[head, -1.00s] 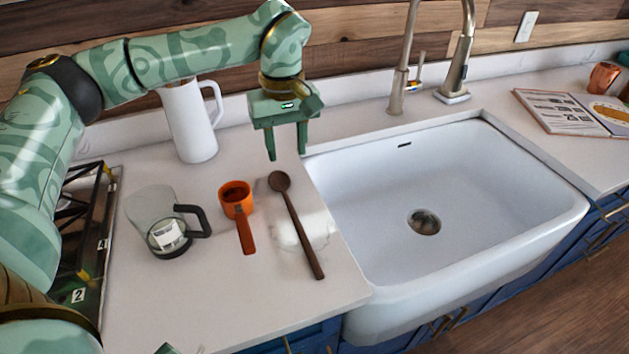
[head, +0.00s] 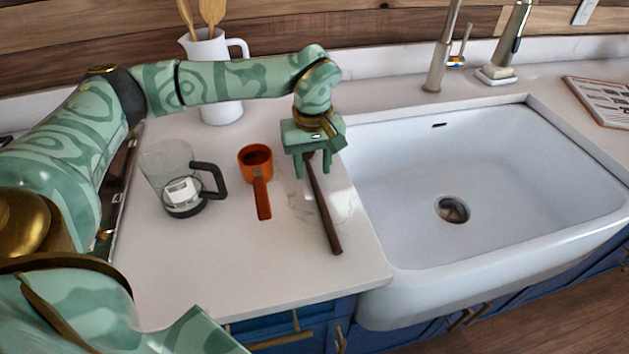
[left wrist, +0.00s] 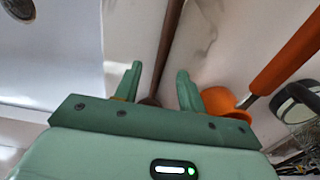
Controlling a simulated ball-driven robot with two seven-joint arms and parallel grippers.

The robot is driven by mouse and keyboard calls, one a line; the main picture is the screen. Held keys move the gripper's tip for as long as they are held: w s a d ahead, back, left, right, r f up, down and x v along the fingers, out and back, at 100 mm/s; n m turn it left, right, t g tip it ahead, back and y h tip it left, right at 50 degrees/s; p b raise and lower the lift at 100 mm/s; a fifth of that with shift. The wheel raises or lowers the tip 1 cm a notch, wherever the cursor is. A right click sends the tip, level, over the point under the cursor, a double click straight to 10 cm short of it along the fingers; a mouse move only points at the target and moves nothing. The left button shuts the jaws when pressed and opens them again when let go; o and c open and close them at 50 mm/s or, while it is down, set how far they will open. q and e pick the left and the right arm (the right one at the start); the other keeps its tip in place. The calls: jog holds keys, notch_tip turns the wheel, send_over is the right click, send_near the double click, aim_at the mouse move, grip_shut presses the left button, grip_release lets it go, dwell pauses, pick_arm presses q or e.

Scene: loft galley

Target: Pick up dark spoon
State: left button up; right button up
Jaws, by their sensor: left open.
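The dark spoon (head: 322,208) lies on the white counter between the orange scoop and the sink, its handle toward the counter's front edge. My left gripper (head: 313,173) is open over the spoon's bowl end and hides the bowl in the head view. In the left wrist view, the spoon's handle (left wrist: 168,45) runs between the two open fingers of the gripper (left wrist: 157,85), and the bowl is mostly hidden behind the gripper body. I cannot tell how high the fingers are above the counter. My right gripper is not in view.
An orange scoop (head: 261,190) lies just left of the spoon, with a glass mug (head: 173,178) farther left. A white pitcher (head: 222,110) with wooden utensils stands behind. The sink (head: 390,210) is to the right. The counter's front is clear.

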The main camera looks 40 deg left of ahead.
pick_arm(q)
notch_tip(320, 180, down, 2)
jog(key=shift+r, duration=0.1)
jog(key=shift+c, duration=0.6)
grip_shut()
jog(key=shift+r, duration=0.15)
